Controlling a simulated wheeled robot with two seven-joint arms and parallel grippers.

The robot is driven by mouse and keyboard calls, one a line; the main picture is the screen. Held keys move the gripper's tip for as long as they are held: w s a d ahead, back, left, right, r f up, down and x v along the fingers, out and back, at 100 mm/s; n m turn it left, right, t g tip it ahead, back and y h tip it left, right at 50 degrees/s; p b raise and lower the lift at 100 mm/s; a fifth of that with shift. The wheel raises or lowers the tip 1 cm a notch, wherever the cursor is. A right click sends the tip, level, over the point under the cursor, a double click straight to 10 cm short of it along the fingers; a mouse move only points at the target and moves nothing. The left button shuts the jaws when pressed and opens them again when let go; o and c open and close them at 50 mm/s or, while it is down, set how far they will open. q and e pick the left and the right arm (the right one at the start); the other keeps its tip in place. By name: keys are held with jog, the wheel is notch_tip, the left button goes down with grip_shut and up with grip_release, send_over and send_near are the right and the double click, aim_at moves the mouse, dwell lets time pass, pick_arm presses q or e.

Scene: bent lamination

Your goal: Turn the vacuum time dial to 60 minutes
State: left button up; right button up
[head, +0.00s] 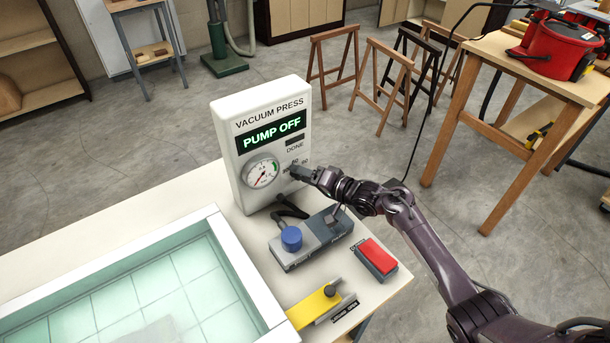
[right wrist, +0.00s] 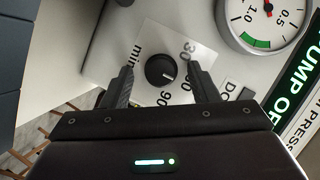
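The white vacuum press box (head: 233,165) stands upright on the bench, its display (head: 271,131) reading "PUMP OFF". My right gripper (head: 300,172) is at the box's front, over the time dial, which it mostly hides in the head view. In the right wrist view the dial is a round black knob (right wrist: 160,70) with a short white mark, on a pale plate printed "min", 30, 60 and 90. The mark points to the lower right in that view; I cannot tell its exact setting. The gripper fingers are open, one on each side of the knob, with visible gaps. My left gripper is out of view.
A pressure gauge (head: 261,173) is left of the dial. In front are a grey block with a blue knob (head: 291,239), a red button (head: 377,256) and a yellow piece (head: 312,307). A white-framed tray (head: 236,263) fills the left of the bench.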

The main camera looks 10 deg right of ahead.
jog(key=v, duration=0.7)
jog(key=shift+s+d+b, duration=0.25)
jog(key=shift+s+b, duration=0.05)
jog(key=shift+b, duration=0.15)
jog(key=shift+r, duration=0.1)
